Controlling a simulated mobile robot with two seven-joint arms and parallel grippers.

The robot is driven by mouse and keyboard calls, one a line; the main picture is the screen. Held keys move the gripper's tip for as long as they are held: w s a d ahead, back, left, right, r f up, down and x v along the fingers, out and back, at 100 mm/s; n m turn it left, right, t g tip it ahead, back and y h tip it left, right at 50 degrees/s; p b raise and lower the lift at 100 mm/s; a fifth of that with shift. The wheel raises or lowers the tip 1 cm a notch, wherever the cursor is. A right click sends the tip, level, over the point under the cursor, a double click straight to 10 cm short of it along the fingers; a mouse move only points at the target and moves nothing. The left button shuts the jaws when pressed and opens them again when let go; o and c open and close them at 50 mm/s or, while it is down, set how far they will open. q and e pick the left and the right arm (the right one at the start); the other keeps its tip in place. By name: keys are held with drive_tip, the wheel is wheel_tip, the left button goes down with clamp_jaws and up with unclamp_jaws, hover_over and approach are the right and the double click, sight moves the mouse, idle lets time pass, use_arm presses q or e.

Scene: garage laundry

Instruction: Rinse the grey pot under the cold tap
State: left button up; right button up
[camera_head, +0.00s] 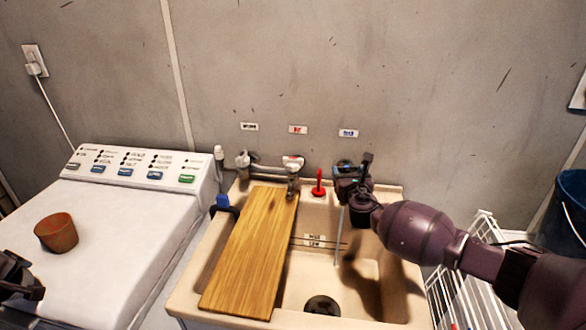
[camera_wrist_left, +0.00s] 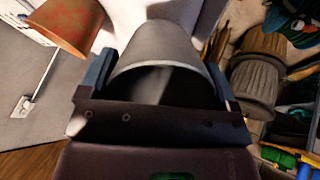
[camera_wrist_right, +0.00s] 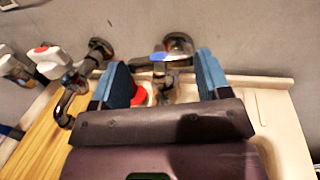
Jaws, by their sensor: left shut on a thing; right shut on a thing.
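The grey pot (camera_wrist_left: 165,50) is between the fingers of my left gripper (camera_wrist_left: 160,75), which is shut on it; its dark inside faces the wrist camera. In the head view only part of my left gripper (camera_head: 22,278) shows at the left edge, and the grey pot is out of view. My right gripper (camera_head: 362,190) is shut on the cold tap, under the blue label (camera_head: 348,133); the cold tap (camera_wrist_right: 165,80) shows between its fingers in the right wrist view. A thin pale vertical streak (camera_head: 339,238), seemingly water, drops from the tap into the sink (camera_head: 412,300).
A wooden board (camera_head: 250,255) covers the sink's left part. A dark drain (camera_head: 322,305) lies in the basin. A red object (camera_head: 318,183) stands beside the cold tap. A white wire rack (camera_head: 470,275) is at right.

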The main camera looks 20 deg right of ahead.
use_arm(q)
wheel_tip(320, 180, up, 3)
drive_tip(key=shift+f+p, duration=0.15)
drive_tip(key=shift+p, duration=0.55)
use_arm(e)
drive_tip(key=shift+w+a+r+m+g+h, duration=0.15)
drive_tip(key=shift+m+g+h, duration=0.1)
drive_tip(key=shift+m+h, duration=0.25)
drive_tip(key=shift+s+a+r+m+g+h, duration=0.1)
drive_tip(key=shift+m+g+h, duration=0.2)
drive_tip(key=shift+h, duration=0.3)
use_arm(q)
drive_tip(key=shift+r+p, duration=0.35)
drive_tip(key=shift+r, duration=0.05)
use_arm(e)
drive_tip(key=shift+w+f+m+g+h, duration=0.1)
drive_tip(key=shift+f+m+g+h, duration=0.1)
drive_tip(key=shift+m+g+h, duration=0.65)
drive_tip(key=shift+t, duration=0.3)
drive_tip(key=o, duration=0.9)
drive_tip(key=shift+n, duration=0.25)
drive_tip(key=shift+o, duration=0.2)
drive_tip(key=shift+a, duration=0.1)
use_arm(q)
drive_tip(key=shift+r, duration=0.25)
use_arm(e)
drive_tip(key=v, duration=1.2)
drive_tip(key=shift+f, duration=0.2)
use_arm(q)
drive_tip(key=shift+a, duration=0.1)
